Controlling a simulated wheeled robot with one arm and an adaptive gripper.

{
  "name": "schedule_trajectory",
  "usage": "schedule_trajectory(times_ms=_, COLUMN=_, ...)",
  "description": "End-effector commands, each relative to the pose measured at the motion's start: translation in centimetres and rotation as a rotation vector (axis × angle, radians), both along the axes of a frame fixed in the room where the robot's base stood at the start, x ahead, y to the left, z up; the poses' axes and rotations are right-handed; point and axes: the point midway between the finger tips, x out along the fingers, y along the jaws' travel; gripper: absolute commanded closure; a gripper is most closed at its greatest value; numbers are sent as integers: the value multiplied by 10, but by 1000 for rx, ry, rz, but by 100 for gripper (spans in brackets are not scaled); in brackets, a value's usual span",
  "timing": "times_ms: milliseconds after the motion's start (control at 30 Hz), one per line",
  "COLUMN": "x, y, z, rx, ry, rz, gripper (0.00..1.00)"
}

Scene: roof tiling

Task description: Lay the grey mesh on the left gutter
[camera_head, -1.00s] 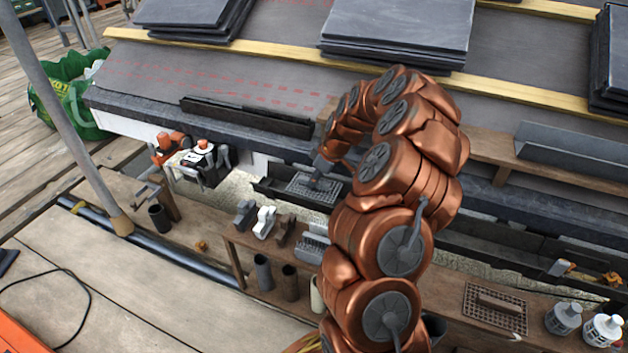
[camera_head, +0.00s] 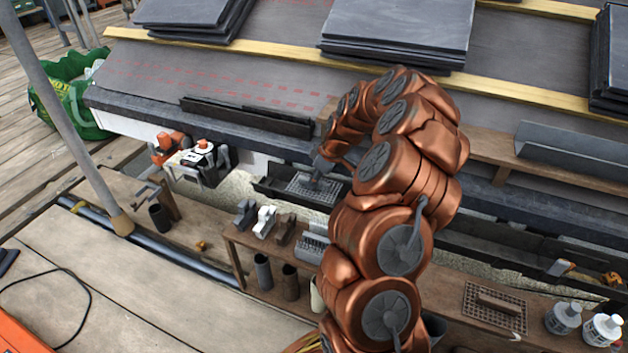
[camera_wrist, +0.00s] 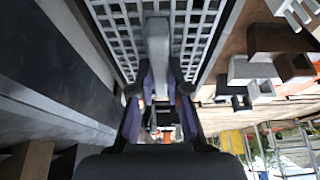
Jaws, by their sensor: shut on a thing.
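The grey mesh (camera_head: 310,191) is a flat grid with a raised bar handle; in the wrist view the mesh (camera_wrist: 190,30) fills the top middle. My gripper (camera_wrist: 158,98) is shut on the mesh's handle; in the head view my gripper (camera_head: 322,165) stands above the mesh, its fingers hard to make out. The left gutter (camera_head: 268,188) is a dark trough below the roof edge. The mesh lies over this gutter, roughly level and lengthwise along it. I cannot tell whether it touches the gutter's rims. My arm hides what lies to the right.
A brown mesh (camera_head: 494,305) with a handle lies on the front bench at right. Small gutter brackets (camera_head: 264,220) and upright pipe pieces (camera_head: 289,283) stand on and by the bench in front. The roof edge (camera_head: 150,110) runs close behind the gutter.

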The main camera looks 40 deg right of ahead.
Motion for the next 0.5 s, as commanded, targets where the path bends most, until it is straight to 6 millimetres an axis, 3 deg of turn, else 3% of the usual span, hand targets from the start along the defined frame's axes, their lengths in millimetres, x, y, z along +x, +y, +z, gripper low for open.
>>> schedule_trajectory(times_ms=267, x=0, y=0, z=0, rx=0, ry=0, rz=0, gripper=100)
schedule_trajectory(times_ms=300, x=0, y=0, z=0, rx=0, ry=0, rz=0, gripper=80)
schedule_trajectory(times_ms=500, x=0, y=0, z=0, rx=0, ry=0, rz=0, gripper=59)
